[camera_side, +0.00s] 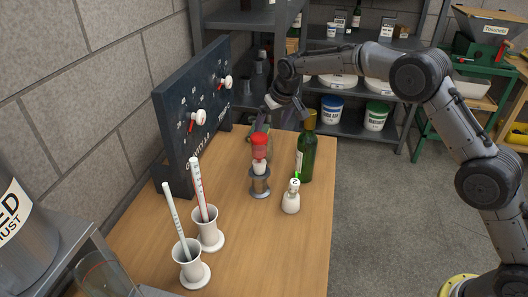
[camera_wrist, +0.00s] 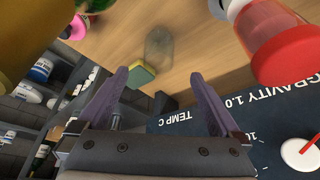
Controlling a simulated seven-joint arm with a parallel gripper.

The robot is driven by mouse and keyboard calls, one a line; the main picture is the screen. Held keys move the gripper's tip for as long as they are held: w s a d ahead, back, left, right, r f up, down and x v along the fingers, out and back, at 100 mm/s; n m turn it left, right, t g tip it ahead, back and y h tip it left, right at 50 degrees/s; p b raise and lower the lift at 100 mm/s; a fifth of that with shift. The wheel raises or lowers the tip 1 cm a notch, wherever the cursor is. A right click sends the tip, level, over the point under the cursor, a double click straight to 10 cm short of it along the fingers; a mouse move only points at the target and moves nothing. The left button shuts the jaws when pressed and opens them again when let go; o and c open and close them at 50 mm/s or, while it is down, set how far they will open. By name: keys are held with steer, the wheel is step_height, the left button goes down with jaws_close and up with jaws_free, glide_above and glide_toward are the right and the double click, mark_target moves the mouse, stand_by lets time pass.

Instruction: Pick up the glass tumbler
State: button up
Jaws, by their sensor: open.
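A clear glass tumbler (camera_wrist: 159,46) stands on the wooden table in the wrist view, just beyond the gap between my fingers. My gripper (camera_wrist: 159,76) is open and empty, one finger to each side of the picture, with the tumbler apart from them. In the side view my gripper (camera_side: 262,122) hangs over the far part of the table, behind a red-topped item (camera_side: 260,149). There the tumbler is mostly hidden or too faint to make out.
A green bottle (camera_side: 306,155) and a small white flask (camera_side: 291,198) stand right of the red-topped item. A dark gauge board (camera_side: 196,112) borders the left. A yellow-green sponge (camera_wrist: 141,75) lies near the tumbler. White cylinders (camera_side: 208,230) hold thermometer-like sticks in front.

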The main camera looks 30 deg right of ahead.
steer(key=x, duration=1.2)
steer(key=shift+d+f, duration=0.1)
steer(key=shift+f, duration=0.25)
steer(key=shift+c, duration=0.2)
steer(key=shift+r, duration=0.1)
steer(key=c, duration=1.3)
